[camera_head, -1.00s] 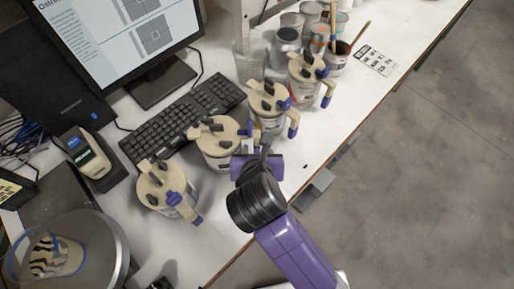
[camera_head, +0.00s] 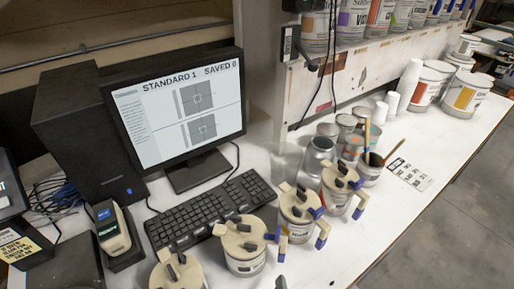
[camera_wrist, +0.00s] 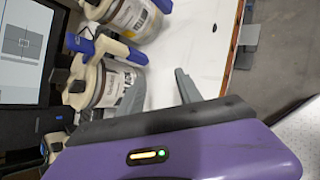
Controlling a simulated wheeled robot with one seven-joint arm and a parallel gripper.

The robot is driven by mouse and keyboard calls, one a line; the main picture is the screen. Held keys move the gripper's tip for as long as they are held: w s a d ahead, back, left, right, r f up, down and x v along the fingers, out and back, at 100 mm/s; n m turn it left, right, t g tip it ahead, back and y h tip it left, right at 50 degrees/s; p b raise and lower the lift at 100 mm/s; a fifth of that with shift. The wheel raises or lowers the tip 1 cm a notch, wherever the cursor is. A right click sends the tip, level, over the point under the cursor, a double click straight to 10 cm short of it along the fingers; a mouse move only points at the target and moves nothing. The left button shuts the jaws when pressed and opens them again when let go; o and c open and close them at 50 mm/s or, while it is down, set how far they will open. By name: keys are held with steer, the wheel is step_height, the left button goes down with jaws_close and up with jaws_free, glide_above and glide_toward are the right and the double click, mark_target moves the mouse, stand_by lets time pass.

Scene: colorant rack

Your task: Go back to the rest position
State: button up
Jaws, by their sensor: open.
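My gripper (camera_wrist: 160,90) shows in the wrist view with its two grey fingers spread apart and nothing between them. Past the fingers lies the bare white bench top (camera_wrist: 190,50). Two lidded cans with blue-tipped handles, a nearer can (camera_wrist: 108,88) and a farther can (camera_wrist: 128,18), stand to the left of the fingers. In the head view the gripper is not clearly seen; only a small dark piece shows at the bottom edge. Several beige-lidded cans stand in a row there, among them one can (camera_head: 245,262) near the bottom middle.
A monitor (camera_head: 185,108), a keyboard (camera_head: 210,208) and a small handheld device (camera_head: 112,228) on a dock stand at the left. Metal and paper cups, including a silver can (camera_head: 319,155), stand behind the lidded cans. The bench front (camera_head: 370,235) is clear, with open floor (camera_head: 455,235) beyond.

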steer(key=s+d+f+m+t+y, duration=0.1)
steer(key=s+d+f+m, duration=0.1)
steer(key=s+d+m, duration=0.35)
steer(key=s+d+r+m+t, duration=0.25)
steer(key=s+r+m, duration=0.35)
steer(key=m, duration=0.5)
steer(key=s+d+r+m+t, duration=0.2)
steer(key=s+d+r+m, duration=0.2)
steer(key=s+m, duration=0.65)
step_height(320, 180, down, 6)
steer(key=w+m+b, duration=0.1)
steer(key=b, duration=0.5)
steer(key=shift+w+d+f+h+b, duration=0.2)
steer(key=shift+w+f+h+b, duration=0.05)
steer(key=shift+w+h+b, duration=0.15)
steer(key=shift+c, duration=1.2)
steer(key=shift+a, duration=0.1)
